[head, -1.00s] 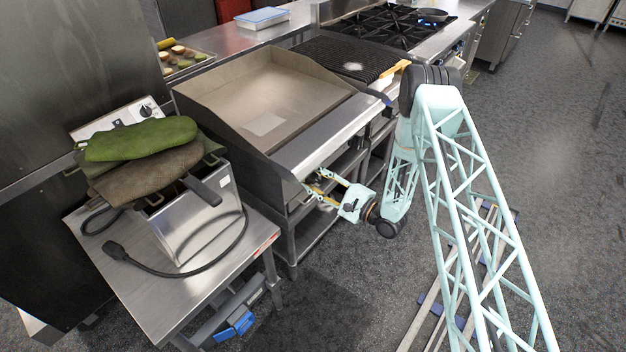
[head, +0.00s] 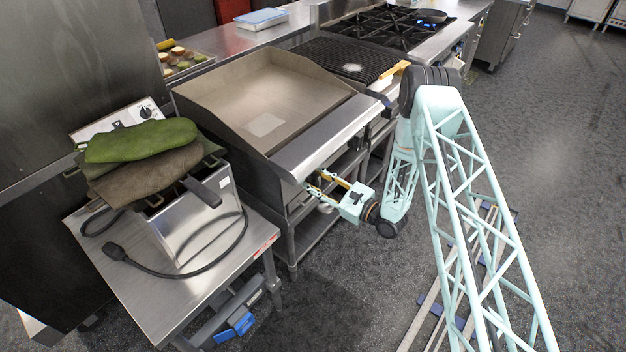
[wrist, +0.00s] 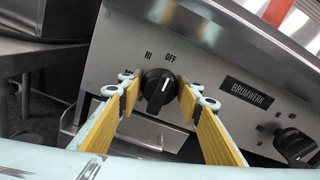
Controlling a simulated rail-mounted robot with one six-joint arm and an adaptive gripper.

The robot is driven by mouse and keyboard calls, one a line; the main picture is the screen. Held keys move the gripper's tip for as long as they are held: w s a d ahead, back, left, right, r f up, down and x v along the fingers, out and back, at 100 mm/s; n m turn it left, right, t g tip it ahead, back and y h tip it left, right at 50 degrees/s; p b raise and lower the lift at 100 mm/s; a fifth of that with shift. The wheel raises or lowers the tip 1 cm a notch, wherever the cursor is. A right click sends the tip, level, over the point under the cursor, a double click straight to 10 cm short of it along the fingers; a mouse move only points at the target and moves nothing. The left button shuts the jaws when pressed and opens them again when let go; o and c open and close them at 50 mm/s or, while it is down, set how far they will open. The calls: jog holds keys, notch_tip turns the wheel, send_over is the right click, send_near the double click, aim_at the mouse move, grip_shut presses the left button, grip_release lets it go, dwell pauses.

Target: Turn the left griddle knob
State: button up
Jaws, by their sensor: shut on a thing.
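The griddle (head: 235,85) stands at the counter's left end in the head view; its front knobs are hidden there beneath the front ledge. In the wrist view the left griddle knob (wrist: 157,91) is black and round with a white pointer line, below the labels HI and OFF. The line leans up and slightly right. My gripper (head: 314,183) reaches the griddle's front from the right. In the wrist view its yellow-padded fingers (wrist: 159,94) are shut on the knob, one on each side.
Another black knob (wrist: 294,145) sits right of the BRUMWERK plate (wrist: 247,93) on the same panel. A steel table (head: 145,295) with a fryer (head: 190,230) and cord (head: 165,272) stands left of the griddle. Open floor (head: 330,295) lies in front.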

dwell(0.3)
jog(key=o, duration=0.6)
jog(key=shift+c, duration=0.2)
jog(key=shift+d, duration=0.2)
jog(key=v, duration=1.1)
jog(key=shift+s+d, duration=0.2)
jog(key=shift+s, duration=0.1)
jog(key=shift+r, duration=0.1)
